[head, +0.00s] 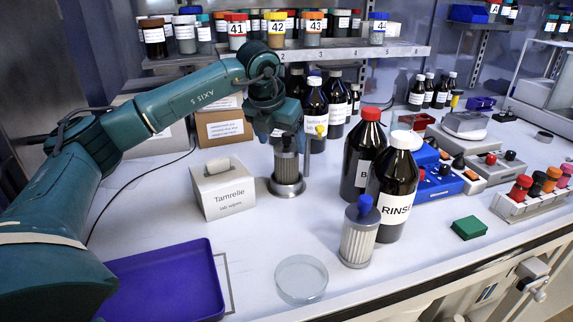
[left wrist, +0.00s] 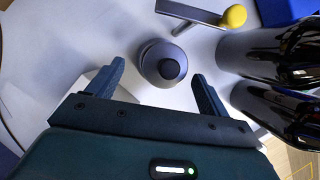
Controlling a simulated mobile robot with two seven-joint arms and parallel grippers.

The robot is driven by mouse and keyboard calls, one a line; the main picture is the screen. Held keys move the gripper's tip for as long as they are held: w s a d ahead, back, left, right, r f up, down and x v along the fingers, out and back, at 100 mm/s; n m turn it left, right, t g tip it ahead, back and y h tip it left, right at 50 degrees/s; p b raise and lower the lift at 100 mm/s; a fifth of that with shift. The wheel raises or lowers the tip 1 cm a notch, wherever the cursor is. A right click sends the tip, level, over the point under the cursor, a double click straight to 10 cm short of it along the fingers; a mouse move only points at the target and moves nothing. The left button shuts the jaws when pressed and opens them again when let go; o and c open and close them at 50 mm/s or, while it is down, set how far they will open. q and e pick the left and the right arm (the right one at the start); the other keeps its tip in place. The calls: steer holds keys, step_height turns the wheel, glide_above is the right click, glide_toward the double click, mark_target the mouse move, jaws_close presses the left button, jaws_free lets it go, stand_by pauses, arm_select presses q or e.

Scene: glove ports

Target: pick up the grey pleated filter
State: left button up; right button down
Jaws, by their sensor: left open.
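The grey pleated filter (head: 287,166) stands upright on a round metal base (head: 287,188) in the middle of the bench. In the left wrist view its round top with a dark cap (left wrist: 170,69) lies between and a little beyond the fingertips. My left gripper (head: 286,138) is above the filter, pointing down, and hides its top in the head view. In the left wrist view the left gripper (left wrist: 158,78) is open and empty. A similar pleated filter with a blue knob (head: 358,238) stands at the front. My right gripper is not in view.
A Tamrelle wipes box (head: 225,190) stands left of the filter. Dark bottles stand close behind (head: 315,112) and to the right (head: 392,190). A thin post with a yellow knob (head: 320,130) is close by. A clear dish (head: 301,278) and purple tray (head: 165,285) lie in front.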

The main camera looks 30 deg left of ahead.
mark_target(286, 147)
arm_select(q)
steer(key=shift+d+p+x, duration=0.15)
steer(key=shift+p+x, duration=0.2)
steer(key=shift+x, duration=1)
steer(key=shift+d+p+x, duration=0.2)
steer(key=shift+p+x, duration=0.1)
steer(key=shift+x, duration=1.1)
steer(key=shift+w+r, duration=0.1)
steer(key=shift+w, duration=0.1)
steer(key=shift+c, duration=0.5)
steer(key=c, duration=1)
